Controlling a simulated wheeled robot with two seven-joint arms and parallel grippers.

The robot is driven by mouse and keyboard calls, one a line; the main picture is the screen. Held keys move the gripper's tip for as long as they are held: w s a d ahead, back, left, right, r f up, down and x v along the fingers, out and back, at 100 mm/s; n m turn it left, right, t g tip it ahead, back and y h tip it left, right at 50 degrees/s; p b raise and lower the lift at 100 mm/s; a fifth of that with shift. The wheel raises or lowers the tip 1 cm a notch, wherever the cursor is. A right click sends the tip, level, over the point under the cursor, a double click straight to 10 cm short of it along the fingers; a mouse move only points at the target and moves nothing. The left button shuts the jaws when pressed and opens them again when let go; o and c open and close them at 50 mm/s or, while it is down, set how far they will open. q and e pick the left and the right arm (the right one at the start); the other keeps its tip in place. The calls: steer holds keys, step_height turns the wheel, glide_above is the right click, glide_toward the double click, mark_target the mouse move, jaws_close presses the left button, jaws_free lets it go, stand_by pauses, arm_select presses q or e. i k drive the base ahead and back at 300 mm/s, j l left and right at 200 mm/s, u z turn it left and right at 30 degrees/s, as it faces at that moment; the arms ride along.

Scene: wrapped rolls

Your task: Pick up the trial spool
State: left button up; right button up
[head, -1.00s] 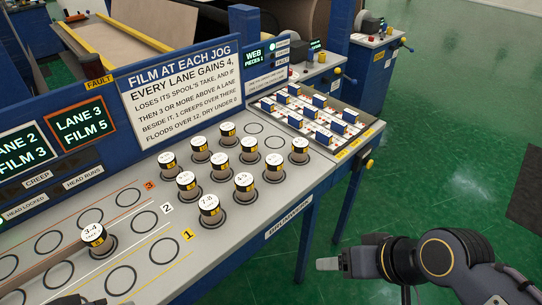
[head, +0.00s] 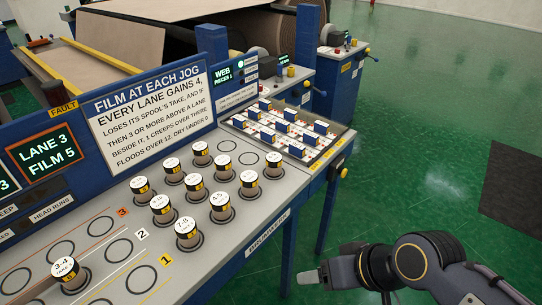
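Several white-topped spools with dark and yellow bands stand upright in round slots on the grey bench top. No label reading "trial" can be made out. One spool marked 3-4 (head: 69,272) stands apart at the lower left among empty lane rings. The others form a group in the middle; its nearest is marked 7-8 (head: 187,233), with one marked 4-5 (head: 221,206) behind it. My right gripper (head: 308,276) is over the floor to the right of the bench, away from every spool; its fingers show from the side. My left gripper is out of view.
The grey bench (head: 235,243) has empty rings at lower left and behind the group. A blue-and-white sign panel (head: 148,120) stands along its back. A tray of small blue-and-white pieces (head: 290,128) sits at its far right end. Green floor (head: 410,170) at right is open.

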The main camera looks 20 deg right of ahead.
mark_target(185, 228)
steer(key=k+j+u, duration=0.2)
steer(key=u, duration=0.25)
steer(key=k+j+u, duration=0.15)
steer(key=j+u, duration=0.25)
